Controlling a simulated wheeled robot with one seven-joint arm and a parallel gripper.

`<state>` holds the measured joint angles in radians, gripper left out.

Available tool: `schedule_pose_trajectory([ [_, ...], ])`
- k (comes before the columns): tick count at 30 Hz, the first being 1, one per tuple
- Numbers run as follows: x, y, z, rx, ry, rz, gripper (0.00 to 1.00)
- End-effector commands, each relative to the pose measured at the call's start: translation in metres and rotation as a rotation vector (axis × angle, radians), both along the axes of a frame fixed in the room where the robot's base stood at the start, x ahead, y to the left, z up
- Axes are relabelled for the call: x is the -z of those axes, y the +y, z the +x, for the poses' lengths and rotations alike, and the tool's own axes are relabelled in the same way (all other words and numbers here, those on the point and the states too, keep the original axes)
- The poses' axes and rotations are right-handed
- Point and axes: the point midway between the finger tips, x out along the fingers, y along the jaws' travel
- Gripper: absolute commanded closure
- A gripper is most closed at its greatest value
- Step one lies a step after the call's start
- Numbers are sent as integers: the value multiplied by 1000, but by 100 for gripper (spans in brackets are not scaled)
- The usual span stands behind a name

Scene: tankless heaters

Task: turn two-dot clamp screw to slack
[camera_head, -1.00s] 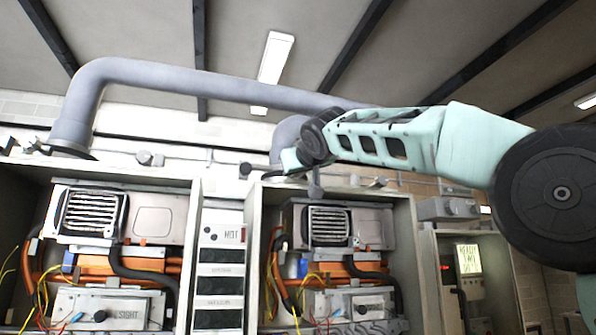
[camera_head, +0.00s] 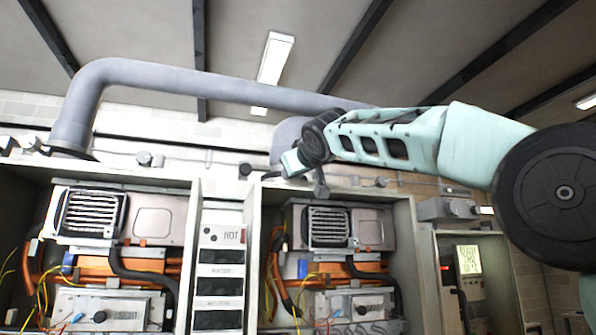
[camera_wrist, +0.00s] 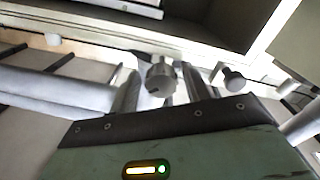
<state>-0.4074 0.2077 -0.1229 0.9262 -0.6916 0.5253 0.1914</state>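In the wrist view, a grey round screw knob (camera_wrist: 160,76) with a dark mark on its side shows between the two fingers of my gripper (camera_wrist: 160,90). The fingers stand apart, with a small gap visible on either side of the knob; I cannot tell how far it is in depth. A second dark knob (camera_wrist: 233,80) sits to the right, outside the fingers. No dot marks are readable on either knob. In the head view, my wrist (camera_head: 300,160) is above the middle cabinet, near the pipe, and its fingertips are too small to make out.
Open heater cabinets stand left and middle, with a left heater (camera_head: 150,222) and a middle heater (camera_head: 370,230). A thick grey pipe (camera_head: 200,82) runs above them. Small fittings, such as a dark knob (camera_head: 245,169), line the wall above the cabinet tops. A cabinet with a lit label (camera_head: 468,259) stands right.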

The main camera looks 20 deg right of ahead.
Motion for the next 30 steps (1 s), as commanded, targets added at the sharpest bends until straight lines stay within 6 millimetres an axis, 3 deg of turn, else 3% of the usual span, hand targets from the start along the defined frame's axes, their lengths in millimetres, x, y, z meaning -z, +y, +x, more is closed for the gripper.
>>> schedule_pose_trajectory([
  [17, 4, 3, 2, -5, 8, 58, 50],
  [30, 4, 1, -3, -5, 3, 561, 50],
])
